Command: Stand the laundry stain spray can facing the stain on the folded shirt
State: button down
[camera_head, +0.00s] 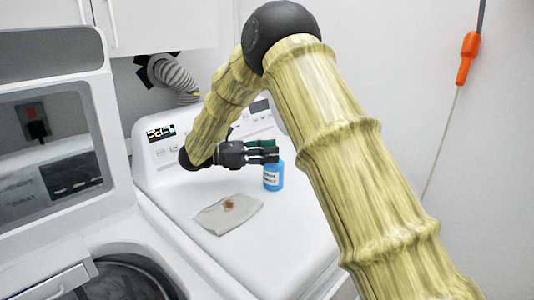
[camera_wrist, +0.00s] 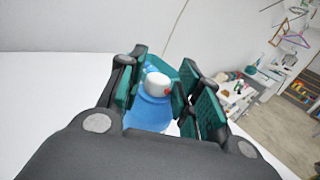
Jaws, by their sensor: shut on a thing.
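The laundry stain spray can (camera_head: 272,178) is blue with a white label and stands upright on, or just above, the white machine top; I cannot tell if it touches. My gripper (camera_head: 268,153) reaches in from the left and is shut on its upper part. The folded shirt (camera_head: 212,216) is light grey and lies flat to the front left of the can. A reddish-brown stain (camera_head: 229,204) shows on it.
The white machine top (camera_head: 290,235) is clear around the shirt and can. A control panel (camera_head: 165,148) rises behind it. A front-loading machine (camera_head: 60,215) stands at the left. A grey hose (camera_head: 173,76) hangs at the back, and an orange-handled item (camera_head: 467,57) at the right wall.

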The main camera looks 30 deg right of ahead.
jog(key=c, duration=0.9)
grip_release()
jog(key=shift+f, duration=0.1)
jog(key=v, duration=1.2)
